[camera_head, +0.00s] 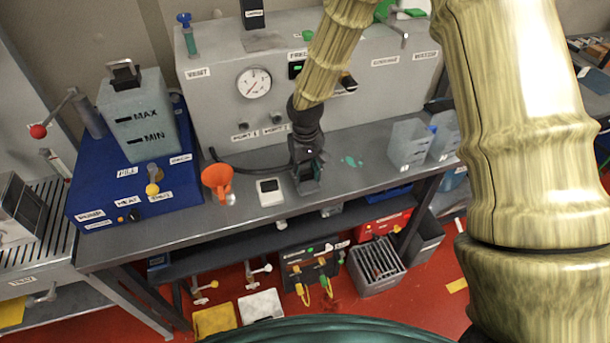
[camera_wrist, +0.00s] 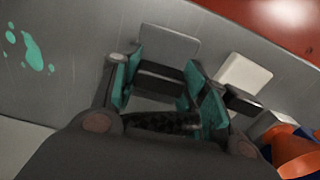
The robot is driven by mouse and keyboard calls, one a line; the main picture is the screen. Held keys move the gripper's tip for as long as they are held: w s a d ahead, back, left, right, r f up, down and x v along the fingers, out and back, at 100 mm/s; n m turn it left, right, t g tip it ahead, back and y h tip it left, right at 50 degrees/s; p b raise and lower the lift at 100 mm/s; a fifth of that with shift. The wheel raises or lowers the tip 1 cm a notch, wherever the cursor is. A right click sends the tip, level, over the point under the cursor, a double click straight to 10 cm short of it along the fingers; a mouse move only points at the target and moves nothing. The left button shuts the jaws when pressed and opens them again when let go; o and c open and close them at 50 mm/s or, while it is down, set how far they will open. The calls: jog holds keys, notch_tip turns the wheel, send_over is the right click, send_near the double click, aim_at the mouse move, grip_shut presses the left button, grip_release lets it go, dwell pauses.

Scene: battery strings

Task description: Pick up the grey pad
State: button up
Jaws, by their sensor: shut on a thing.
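The grey pad (camera_wrist: 170,45) is a flat grey piece with rounded corners. In the wrist view it shows at and just beyond the fingertips, with a dark band on the near side between the fingers. My gripper (camera_wrist: 162,82) has teal finger pads and is shut on the grey pad, one finger at each side. In the head view my gripper (camera_head: 308,166) points down at the grey bench top, and a small part of the grey pad (camera_head: 308,187) shows under it. I cannot tell whether the pad still touches the bench.
A white device (camera_head: 270,192) lies close to the left of my gripper, with an orange funnel (camera_head: 217,180) beyond it. Teal spots (camera_head: 352,161) mark the bench to the right, before clear containers (camera_head: 409,145). The grey gauge panel (camera_head: 215,95) stands behind.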

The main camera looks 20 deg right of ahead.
aim_at(306, 172)
jog(key=shift+r+b, duration=0.4)
jog(key=shift+r, duration=0.25)
jog(key=shift+s+r+b, duration=0.1)
jog(key=shift+r+b, duration=0.35)
jog(key=shift+r, duration=0.45)
jog(key=s+d+b, duration=0.2)
jog(key=s+d, duration=0.1)
jog(key=s, duration=0.4)
jog(key=s+d+r+b, duration=0.1)
jog(key=s+d+b, duration=0.1)
jog(key=s+d, duration=0.2)
jog(key=s, duration=0.3)
jog(key=shift+d+r, duration=0.25)
jog(key=shift+d, duration=0.05)
jog(key=shift+w, duration=0.1)
